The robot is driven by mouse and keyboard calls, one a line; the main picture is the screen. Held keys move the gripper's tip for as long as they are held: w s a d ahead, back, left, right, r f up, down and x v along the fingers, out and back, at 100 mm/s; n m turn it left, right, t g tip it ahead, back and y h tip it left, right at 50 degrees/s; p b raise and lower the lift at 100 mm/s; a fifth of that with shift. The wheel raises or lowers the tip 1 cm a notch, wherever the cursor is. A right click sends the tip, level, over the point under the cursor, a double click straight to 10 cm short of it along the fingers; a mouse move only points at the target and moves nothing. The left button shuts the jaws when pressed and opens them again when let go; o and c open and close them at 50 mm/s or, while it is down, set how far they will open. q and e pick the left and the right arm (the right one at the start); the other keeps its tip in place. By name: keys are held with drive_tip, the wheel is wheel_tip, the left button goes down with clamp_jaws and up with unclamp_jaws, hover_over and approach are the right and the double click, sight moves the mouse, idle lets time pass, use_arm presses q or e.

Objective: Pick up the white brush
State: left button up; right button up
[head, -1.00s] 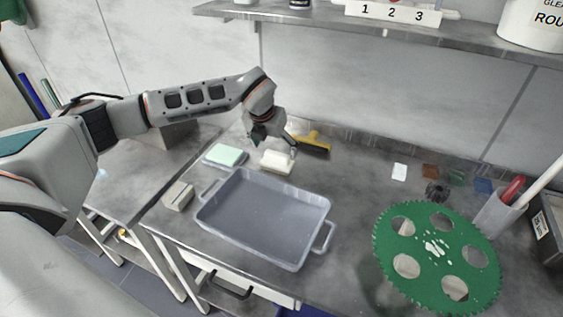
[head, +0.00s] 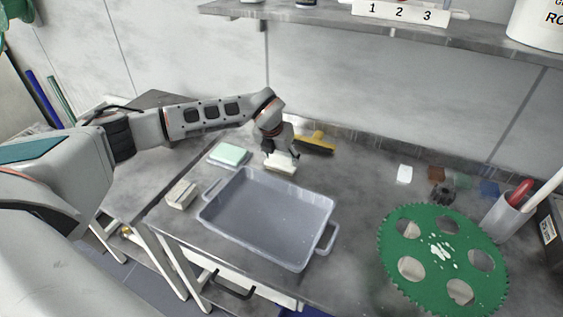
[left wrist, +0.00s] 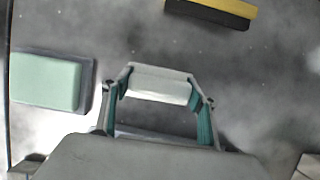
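The white brush (head: 281,167), a small pale block, lies on the grey bench behind the tray. My left gripper (head: 281,154) is down at it from above and hides part of its top. In the left wrist view, the white brush (left wrist: 159,86) lies between the tips of my left gripper (left wrist: 160,84). The fingers are spread, one at each end of the brush; I cannot make out firm contact. My right gripper is not in view.
An empty grey tray (head: 268,218) stands just in front. A mint-green block on a grey base (head: 229,154) is left, a yellow-and-black brush (head: 316,143) behind right. A beige block (head: 181,194) lies left of the tray, a green toothed disc (head: 443,262) far right.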

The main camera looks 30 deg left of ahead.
sight(281, 153)
use_arm(q)
drive_tip(key=shift+r, duration=0.1)
wheel_tip(281, 153, up, 10)
drive_tip(key=shift+f+p, duration=0.1)
drive_tip(key=shift+p, duration=0.25)
idle(0.3)
drive_tip(key=shift+o, duration=0.9)
